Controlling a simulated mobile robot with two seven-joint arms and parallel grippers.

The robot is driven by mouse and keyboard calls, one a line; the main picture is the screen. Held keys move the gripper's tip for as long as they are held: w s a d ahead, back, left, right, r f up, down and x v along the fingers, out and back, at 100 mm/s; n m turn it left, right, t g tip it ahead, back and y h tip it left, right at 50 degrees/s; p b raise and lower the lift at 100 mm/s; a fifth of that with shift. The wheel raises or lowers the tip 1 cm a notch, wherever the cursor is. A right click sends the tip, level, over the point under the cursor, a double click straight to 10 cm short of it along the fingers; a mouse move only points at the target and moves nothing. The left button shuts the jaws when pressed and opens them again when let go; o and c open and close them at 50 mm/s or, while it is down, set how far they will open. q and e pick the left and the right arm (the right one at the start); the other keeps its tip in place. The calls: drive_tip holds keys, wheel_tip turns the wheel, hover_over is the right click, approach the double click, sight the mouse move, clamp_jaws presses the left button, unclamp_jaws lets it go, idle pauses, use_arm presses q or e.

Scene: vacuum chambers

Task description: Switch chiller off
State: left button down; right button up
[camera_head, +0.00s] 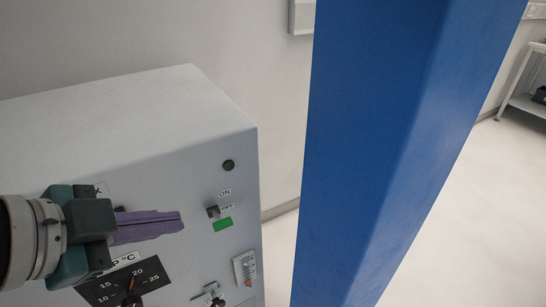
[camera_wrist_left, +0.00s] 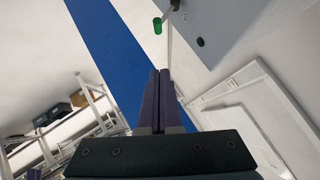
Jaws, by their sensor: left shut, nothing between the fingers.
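The chiller (camera_head: 130,115) is a pale grey box at the left of the head view, its front panel facing me. The fingers also show in the wrist view (camera_wrist_left: 158,75). My right gripper is not in view.
A big blue upright (camera_head: 385,150) stands right of the chiller. A shelf (camera_head: 525,100) is far right, past open floor.

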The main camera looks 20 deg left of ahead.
use_arm(q)
drive_tip(key=shift+f, duration=0.1)
drive_tip(key=b, duration=0.2)
approach(229, 223)
drive_tip(key=w+d, duration=0.2)
drive_tip(key=w, duration=0.1)
drive_tip(key=shift+w+a+f+b, duration=0.2)
drive_tip(key=shift+w+f+b, duration=0.1)
drive_tip(key=shift+f, duration=0.25)
drive_tip(key=shift+w+a+f+b, duration=0.15)
drive_tip(key=shift+w+f+b, duration=0.1)
drive_tip(key=shift+f, duration=0.3)
drive_tip(key=shift+w+a+f+b, duration=0.2)
drive_tip(key=shift+w+f+b, duration=0.1)
drive_tip(key=shift+f, duration=0.25)
drive_tip(key=shift+f, duration=0.1)
drive_tip(key=shift+s+d+f, duration=0.1)
drive_tip(key=shift+d+f, duration=0.1)
